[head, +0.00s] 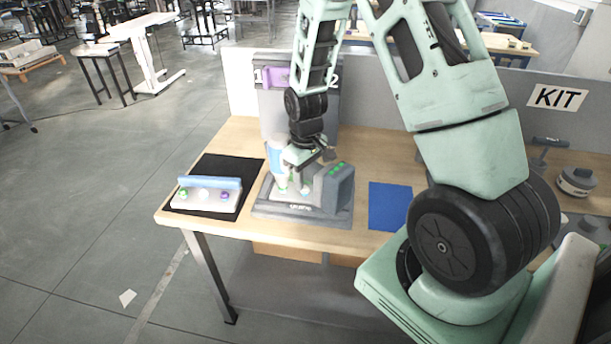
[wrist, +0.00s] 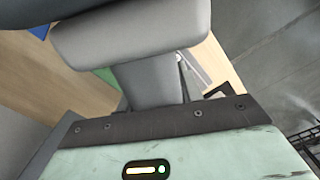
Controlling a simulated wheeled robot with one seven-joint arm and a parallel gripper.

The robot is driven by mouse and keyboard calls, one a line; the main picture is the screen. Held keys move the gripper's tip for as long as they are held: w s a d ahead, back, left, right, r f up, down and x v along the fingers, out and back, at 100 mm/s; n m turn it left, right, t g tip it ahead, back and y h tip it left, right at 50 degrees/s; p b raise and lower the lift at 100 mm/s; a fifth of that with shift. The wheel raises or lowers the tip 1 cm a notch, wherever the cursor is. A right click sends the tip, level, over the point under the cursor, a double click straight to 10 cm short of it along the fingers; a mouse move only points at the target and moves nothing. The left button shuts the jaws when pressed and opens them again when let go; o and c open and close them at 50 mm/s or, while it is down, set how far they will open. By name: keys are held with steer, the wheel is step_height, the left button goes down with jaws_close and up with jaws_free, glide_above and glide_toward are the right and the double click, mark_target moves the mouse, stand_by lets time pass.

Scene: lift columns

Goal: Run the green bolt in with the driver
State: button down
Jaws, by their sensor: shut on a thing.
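My gripper (head: 308,160) is shut on a grey driver. The driver's grey body (wrist: 155,75) fills the middle of the wrist view, with a wider grey part across its top. In the head view my gripper is low over a grey fixture (head: 300,211) on the table, beside a pale blue-and-white part (head: 276,155). A small green spot (head: 282,188) shows low on the fixture; I cannot tell if it is a bolt. A green bolt (head: 183,193) is at the left end of a white block. The driver's tip is hidden in both views.
The white block (head: 205,207) with a blue bar lies on a black mat (head: 215,165). A grey box (head: 336,188) with several green marks stands on the fixture's right. A blue mat (head: 389,205) lies further right. A grey panel with a purple item (head: 276,78) stands behind.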

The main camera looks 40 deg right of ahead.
steer(key=shift+f+b, duration=0.35)
steer(key=shift+f, duration=0.1)
stand_by(0.8)
steer(key=shift+r, duration=0.1)
stand_by(0.3)
